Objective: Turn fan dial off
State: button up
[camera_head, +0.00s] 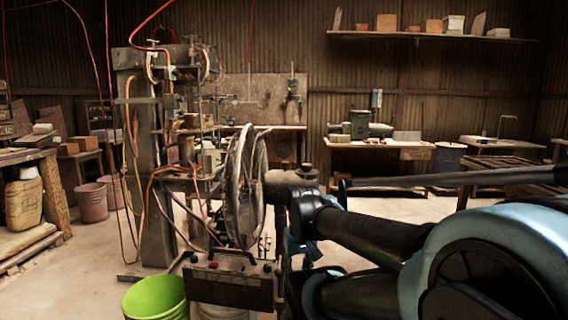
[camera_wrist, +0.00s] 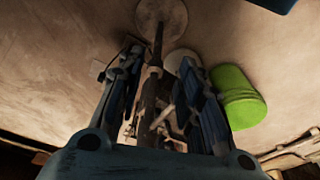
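The fan (camera_head: 243,185) stands in the middle of the head view, its round wire cage seen nearly edge-on and its motor housing (camera_head: 284,181) to the right of the cage. I cannot make out the dial or its setting. My gripper (camera_wrist: 161,56) is open in the wrist view, with one finger on each side and a gap between them. The fan's dark pole (camera_wrist: 158,42) and round base (camera_wrist: 163,14) show through this gap. Dark and pale parts lie low between the fingers, too dim to tell apart. In the head view my wrist is close beside the fan, below its housing.
A green bucket (camera_head: 155,298) stands front left of the fan, also in the wrist view (camera_wrist: 236,97). A dark box with a handle (camera_head: 230,284) is below the cage. The tall press (camera_head: 155,170) stands behind left.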

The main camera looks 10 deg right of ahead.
aim_at(306, 167)
jog(key=u, duration=1.05)
jog(key=k, duration=0.7)
jog(key=z, duration=0.95)
